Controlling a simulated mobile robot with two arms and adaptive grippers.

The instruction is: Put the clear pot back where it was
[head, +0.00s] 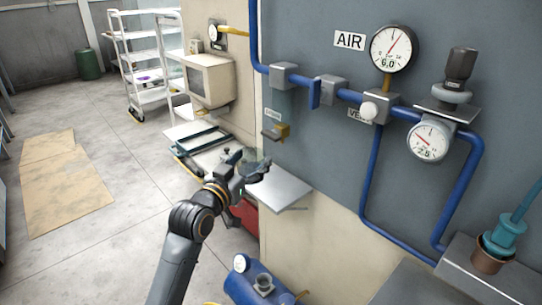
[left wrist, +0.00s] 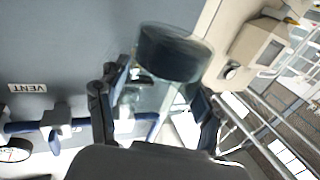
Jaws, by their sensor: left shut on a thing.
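My left gripper (head: 250,172) is shut and reaches out beside the grey wall, above a small light shelf (head: 287,192). In the left wrist view, its two fingers (left wrist: 157,108) stand on either side of the clear pot (left wrist: 155,92). The pot is see-through with a dark round end (left wrist: 175,53) pointing away from the palm. In the head view the pot is hard to make out among the fingers. My right gripper is not in view.
A small brass-coloured fitting (head: 278,132) sticks out of the wall just above the gripper. Blue pipes (head: 350,95) with gauges (head: 393,47) run along the wall to the right. A blue tank (head: 256,284) stands below.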

